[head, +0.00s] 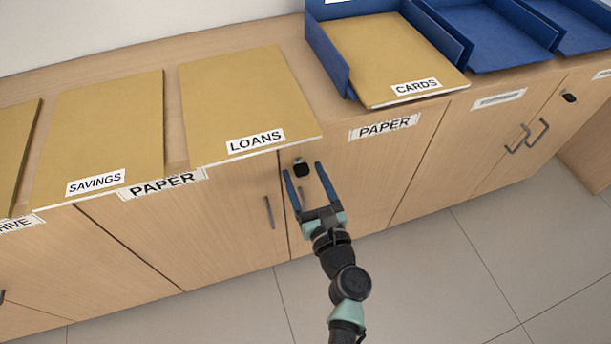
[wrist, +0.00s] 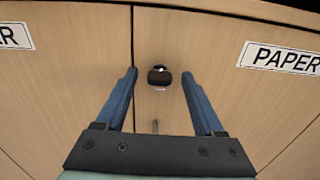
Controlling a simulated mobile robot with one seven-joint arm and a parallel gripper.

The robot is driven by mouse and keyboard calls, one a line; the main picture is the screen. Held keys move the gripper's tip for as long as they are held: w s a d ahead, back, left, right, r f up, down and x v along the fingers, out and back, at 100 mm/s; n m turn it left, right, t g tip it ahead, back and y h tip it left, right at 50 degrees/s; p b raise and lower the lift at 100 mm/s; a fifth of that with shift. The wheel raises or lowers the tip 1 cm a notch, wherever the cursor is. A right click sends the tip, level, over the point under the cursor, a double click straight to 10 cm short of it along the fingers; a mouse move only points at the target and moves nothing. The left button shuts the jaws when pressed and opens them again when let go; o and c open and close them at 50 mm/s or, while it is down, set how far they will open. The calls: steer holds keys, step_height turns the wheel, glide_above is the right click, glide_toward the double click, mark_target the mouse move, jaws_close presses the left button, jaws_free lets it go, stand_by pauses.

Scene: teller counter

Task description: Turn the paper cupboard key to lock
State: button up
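The paper cupboard key (head: 302,170) is a small black-headed key in a lock near the top of the right-hand PAPER door (head: 365,180). In the wrist view the key (wrist: 159,77) shows its wide dark head lying across, with a bit of the metal lock above and below it. My gripper (head: 302,170) is open, its two blue fingers pointing at the door on either side of the key. In the wrist view the fingers (wrist: 158,75) are wide apart, with the key centred between their tips and clear space on both sides.
The left PAPER door (head: 225,220) has a grey handle (head: 268,212). Folders marked LOANS (head: 245,100) and SAVINGS (head: 105,130) lie on the counter, LOANS reaching its front edge above the key. A blue tray (head: 327,62) holds the CARDS folder (head: 395,60). The floor in front is clear.

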jaws_close()
steer(key=shift+f+n+b, duration=0.1)
steer(key=shift+n+b, duration=0.2)
steer(key=shift+n, duration=0.1)
steer(key=n+b, duration=0.5)
steer(key=n, duration=0.3)
steer(key=shift+a+f, duration=0.1)
steer(key=shift+f, duration=0.05)
steer(key=shift+n+b, duration=2.8)
steer(key=shift+n, duration=1.9)
